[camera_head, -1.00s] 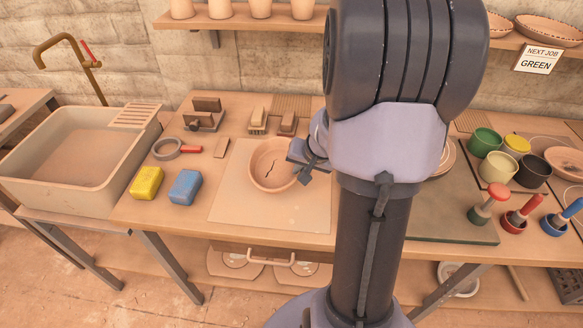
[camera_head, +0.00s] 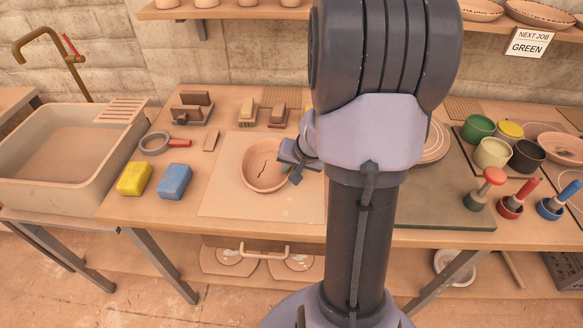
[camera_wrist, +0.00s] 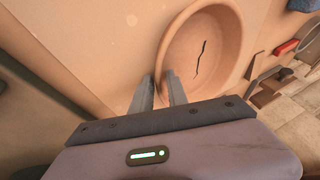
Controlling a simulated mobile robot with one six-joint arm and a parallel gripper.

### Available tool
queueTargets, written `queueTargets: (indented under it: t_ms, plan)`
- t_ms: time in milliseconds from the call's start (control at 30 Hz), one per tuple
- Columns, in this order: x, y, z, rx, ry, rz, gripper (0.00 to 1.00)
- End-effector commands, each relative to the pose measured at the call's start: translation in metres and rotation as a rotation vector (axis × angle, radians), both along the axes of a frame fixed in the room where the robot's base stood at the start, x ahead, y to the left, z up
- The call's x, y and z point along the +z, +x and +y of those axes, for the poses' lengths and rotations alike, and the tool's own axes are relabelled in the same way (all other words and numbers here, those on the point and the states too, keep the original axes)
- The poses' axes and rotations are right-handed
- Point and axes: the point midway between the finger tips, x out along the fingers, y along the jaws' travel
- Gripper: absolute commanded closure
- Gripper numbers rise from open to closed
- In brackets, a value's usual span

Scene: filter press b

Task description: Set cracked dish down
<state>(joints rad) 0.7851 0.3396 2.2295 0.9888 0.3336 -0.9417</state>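The cracked dish (camera_head: 259,178) is a round terracotta bowl with a dark jagged crack across its inside. It is over the pale square board (camera_head: 225,205) on the bench; whether it touches the board is hard to tell. My gripper (camera_head: 297,158) is at the dish's right side in the head view. In the wrist view, my gripper (camera_wrist: 162,84) has one finger outside and one inside the rim of the dish (camera_wrist: 215,75), and looks shut on its wall. The fingers' contact with the wall is partly hidden.
A yellow sponge (camera_head: 134,179) and blue sponge (camera_head: 174,182) lie left of the board, near a sink (camera_head: 60,190). Brushes (camera_head: 248,114) lie behind. The board's front left is bare.

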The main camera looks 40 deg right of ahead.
Motion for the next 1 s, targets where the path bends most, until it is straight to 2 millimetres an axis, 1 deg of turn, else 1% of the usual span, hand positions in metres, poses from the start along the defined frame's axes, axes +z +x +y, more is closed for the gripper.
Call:
queueTargets:
  t_ms: [67,167,267,300,400,533,600,667,833,867,900,933,967,1000]
  plan:
    - [-0.001,-0.001,0.0,0.0,0.0,0.003,0.73]
    - [0.005,-0.001,0.0,0.0,0.0,0.003,0.73]
    - [0.027,-0.011,0.002,-0.001,-0.002,0.001,0.73]
    - [0.039,-0.016,0.003,0.0,-0.002,0.0,0.73]
    - [0.067,-0.03,0.006,0.0,-0.003,-0.001,0.73]
    - [0.094,-0.045,0.01,-0.002,-0.001,-0.001,0.73]
    - [0.102,-0.05,0.011,-0.001,-0.001,0.0,0.73]
    - [0.107,-0.054,0.012,0.0,-0.001,0.001,0.73]
    - [0.109,-0.056,0.015,0.003,0.001,0.001,0.73]
    - [0.112,-0.053,0.019,0.012,0.0,-0.002,0.73]
    - [0.121,-0.047,0.033,0.041,-0.001,-0.012,0.73]
    - [0.132,-0.04,0.05,0.076,0.0,-0.023,0.73]
    - [0.146,-0.034,0.075,0.121,0.004,-0.035,0.73]
    - [0.167,-0.028,0.115,0.193,0.009,-0.05,0.73]
